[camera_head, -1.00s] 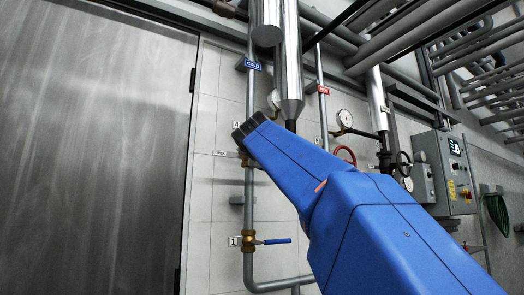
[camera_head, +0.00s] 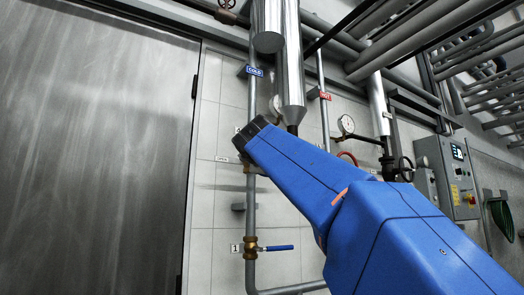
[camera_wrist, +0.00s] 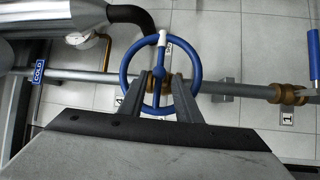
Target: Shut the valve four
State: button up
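The valve four is a blue handwheel (camera_wrist: 124,67) with a white mark at its top, on a grey pipe in the wrist view. A tag reading 4 (camera_wrist: 118,101) is beside it. My gripper (camera_wrist: 161,77) is in front of the wheel, its two dark fingers apart, one on each side of the lower spoke. I cannot tell whether they touch it. In the head view my gripper (camera_head: 250,132) hides the wheel; a tag reading 4 (camera_head: 238,130) shows at its left.
Valve 1, with a blue lever (camera_head: 279,247) pointing right, is lower on the same pipe (camera_head: 251,205). A COLD label (camera_head: 254,71) and a HOT label (camera_head: 326,96) mark the pipes. A gauge (camera_head: 346,124) and a control box (camera_head: 459,176) are at right, a metal door (camera_head: 95,150) at left.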

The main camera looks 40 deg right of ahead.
jog(key=v, duration=1.5)
dwell(0.4)
dwell(0.5)
